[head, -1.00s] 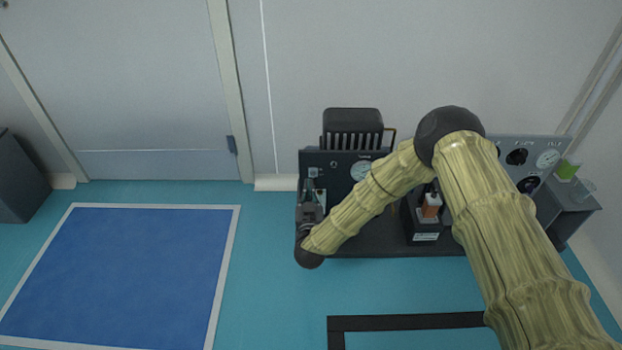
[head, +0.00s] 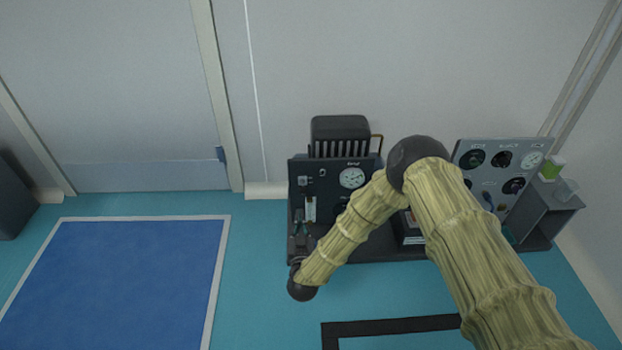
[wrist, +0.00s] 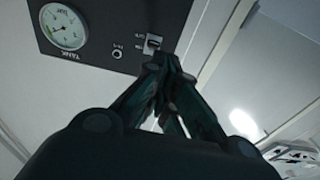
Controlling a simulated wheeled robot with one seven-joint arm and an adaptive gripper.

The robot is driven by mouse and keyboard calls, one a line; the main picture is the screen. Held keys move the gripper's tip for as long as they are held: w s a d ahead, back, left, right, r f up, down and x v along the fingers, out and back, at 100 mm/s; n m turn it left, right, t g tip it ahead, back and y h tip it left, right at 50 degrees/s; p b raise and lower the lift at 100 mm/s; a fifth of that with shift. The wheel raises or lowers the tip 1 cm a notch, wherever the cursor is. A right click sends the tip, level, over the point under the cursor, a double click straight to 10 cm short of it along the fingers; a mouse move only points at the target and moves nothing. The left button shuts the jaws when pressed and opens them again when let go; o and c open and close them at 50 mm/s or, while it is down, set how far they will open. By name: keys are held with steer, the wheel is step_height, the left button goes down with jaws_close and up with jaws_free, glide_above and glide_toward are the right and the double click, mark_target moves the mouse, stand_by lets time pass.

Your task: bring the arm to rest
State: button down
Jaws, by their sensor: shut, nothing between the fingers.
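My gripper (wrist: 168,70) is shut and empty in the wrist view, its fingertips together. Beyond the fingertips in that view is a dark panel (wrist: 110,22) with a round gauge (wrist: 62,27) and a small switch (wrist: 152,43). I cannot tell whether the fingertips touch the panel. In the head view my gripper (head: 301,222) is small and dark, in front of the left end of the dark bench unit (head: 330,172). My arm is bent at the elbow and hides the middle of the bench.
A grey dial panel (head: 487,158) stands at the right, beside a small grey stand (head: 548,205) with a green item (head: 551,168) on top. A blue floor mat (head: 115,285) lies at the left. A black-outlined area (head: 390,327) is in front. The floor between is clear.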

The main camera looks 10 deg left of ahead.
steer(key=s+d+f+g+h, duration=0.1)
steer(key=s+d+f+g, duration=0.45)
steer(key=s+d, duration=0.35)
steer(key=s+d+f+g, duration=0.4)
steer(key=s+d+f, duration=0.35)
steer(key=d, duration=0.25)
steer(key=s+d+r+m+g+h, duration=0.2)
steer(key=s+d+g, duration=0.3)
steer(key=s+d, duration=0.7)
steer(key=s+d+r+m+g+h, duration=0.15)
steer(key=s+d+g, duration=0.4)
steer(key=s, duration=1.05)
step_height(320, 180, up, 30)
steer(key=d+t+p, duration=0.1)
steer(key=p, duration=2.8)
steer(key=shift+w+d+f, duration=0.15)
steer(key=shift+w+d, duration=0.1)
steer(key=shift+d, duration=0.05)
